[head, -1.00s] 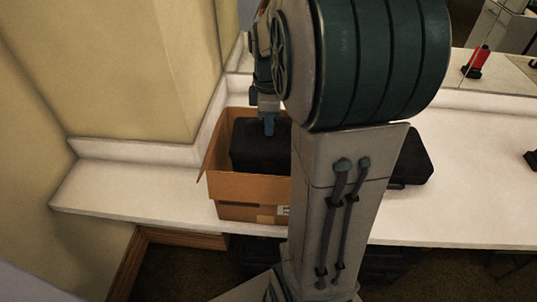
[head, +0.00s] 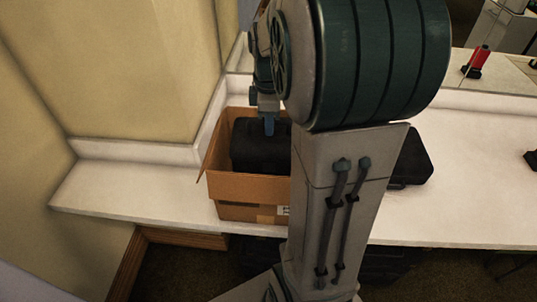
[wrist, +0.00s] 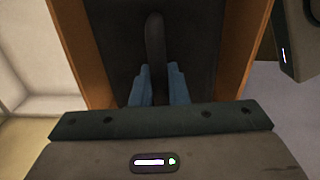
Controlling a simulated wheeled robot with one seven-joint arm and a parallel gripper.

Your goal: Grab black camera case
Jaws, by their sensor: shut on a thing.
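A black case (head: 258,150) sits inside an open cardboard box (head: 250,187) on the white counter, its top near the box's rim. My gripper (head: 269,127) reaches down from above to the top of this case. In the wrist view, the blue fingers of my gripper (wrist: 158,78) are shut on the case's dark raised handle (wrist: 155,42), one on each side. The case's flat dark top (wrist: 118,40) lies between the brown box walls. My arm hides the right part of the box and case in the head view.
A second black case (head: 412,160) lies on the counter (head: 470,190) to the right, partly behind my arm. A red and black object (head: 477,62) shows at the far right. A wall stands close on the left. The counter's front left is clear.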

